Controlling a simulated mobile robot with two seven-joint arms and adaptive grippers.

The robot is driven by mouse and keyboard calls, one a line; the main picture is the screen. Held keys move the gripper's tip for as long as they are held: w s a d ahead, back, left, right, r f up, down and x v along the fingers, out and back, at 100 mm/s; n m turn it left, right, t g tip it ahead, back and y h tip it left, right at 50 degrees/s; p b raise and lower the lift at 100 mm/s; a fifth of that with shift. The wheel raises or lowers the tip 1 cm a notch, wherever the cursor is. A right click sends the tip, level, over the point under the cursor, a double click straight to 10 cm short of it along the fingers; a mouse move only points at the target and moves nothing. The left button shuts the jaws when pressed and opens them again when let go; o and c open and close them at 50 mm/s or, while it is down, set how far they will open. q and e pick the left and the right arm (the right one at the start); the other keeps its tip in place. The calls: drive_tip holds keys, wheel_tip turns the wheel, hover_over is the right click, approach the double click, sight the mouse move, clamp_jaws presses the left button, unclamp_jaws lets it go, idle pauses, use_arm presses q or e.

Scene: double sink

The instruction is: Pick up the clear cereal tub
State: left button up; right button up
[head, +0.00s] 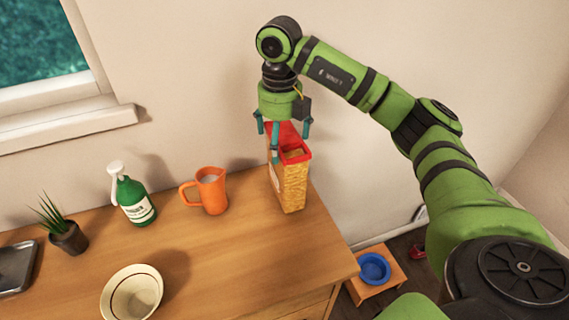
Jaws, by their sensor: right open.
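The clear cereal tub (291,187) stands upright near the right back end of the wooden counter. It is filled with golden cereal and has a red top with an opening. My right gripper (283,145) points down from above at the tub's top. Its teal fingers are spread open around the red top, one at the left, one at the right and one in front. I cannot tell whether any finger touches the tub. My left gripper is not in view.
An orange jug (211,191) stands just left of the tub. Further left are a green bottle (134,200), a potted plant (68,237), a dark tray (14,268) and a cream bowl (132,293). A blue bowl (374,268) sits on a low stand (393,283) beyond the counter's right edge.

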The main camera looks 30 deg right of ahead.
wheel_tip(320, 180, down, 4)
drive_tip(key=shift+w+d+f+p, duration=0.1)
drive_tip(key=shift+f+p, duration=0.15)
drive_tip(key=shift+p, duration=0.5)
drive_tip(key=shift+c, duration=0.4)
drive_tip(key=c, duration=1.1)
drive_tip(key=shift+c, duration=1)
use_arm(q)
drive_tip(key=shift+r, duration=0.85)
